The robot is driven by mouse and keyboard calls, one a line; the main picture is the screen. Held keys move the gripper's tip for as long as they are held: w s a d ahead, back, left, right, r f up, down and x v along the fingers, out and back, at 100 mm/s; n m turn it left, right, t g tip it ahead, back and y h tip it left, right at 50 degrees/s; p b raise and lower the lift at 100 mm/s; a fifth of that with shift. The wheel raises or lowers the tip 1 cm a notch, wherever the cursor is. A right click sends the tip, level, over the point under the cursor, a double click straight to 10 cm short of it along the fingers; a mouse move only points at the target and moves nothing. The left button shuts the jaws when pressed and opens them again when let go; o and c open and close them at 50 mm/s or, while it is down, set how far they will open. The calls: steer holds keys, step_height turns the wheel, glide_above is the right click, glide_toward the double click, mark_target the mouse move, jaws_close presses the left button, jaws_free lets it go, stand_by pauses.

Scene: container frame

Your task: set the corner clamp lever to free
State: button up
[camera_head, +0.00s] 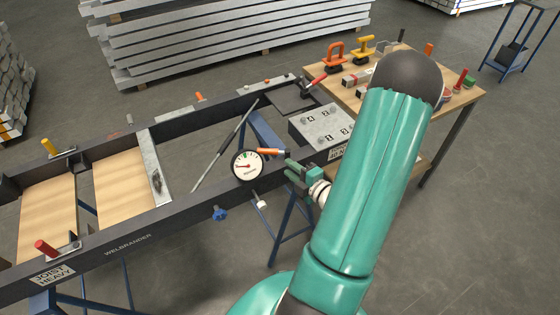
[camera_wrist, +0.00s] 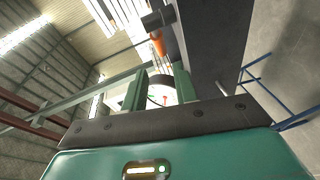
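My gripper (camera_head: 294,170) is at the near long rail of the dark frame (camera_head: 185,212), just right of a round white gauge. Its two green fingers stand apart with nothing between them in the wrist view (camera_wrist: 160,88). An orange-handled lever (camera_head: 270,151) points left just beyond the fingertips; an orange handle also shows above the fingers in the wrist view (camera_wrist: 157,43). A red-handled lever (camera_head: 316,82) sits at the far right corner of the frame. Another red handle (camera_head: 44,247) and a yellow handle (camera_head: 48,147) stand at the left. I cannot tell which lever is the corner clamp's.
The gauge (camera_head: 248,168) and a blue knob (camera_head: 220,213) are on the near rail. A grey box with lettered pegs (camera_head: 322,122) is behind my gripper. A wooden table (camera_head: 463,98) with tools stands at the right. A loose rod (camera_head: 224,146) leans across the frame opening.

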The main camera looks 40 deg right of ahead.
steer(key=shift+s+a+r, duration=0.1)
steer(key=shift+s+r, duration=0.05)
steer(key=shift+s, duration=0.6)
steer(key=shift+s+a+r, duration=0.1)
steer(key=shift+s, duration=0.6)
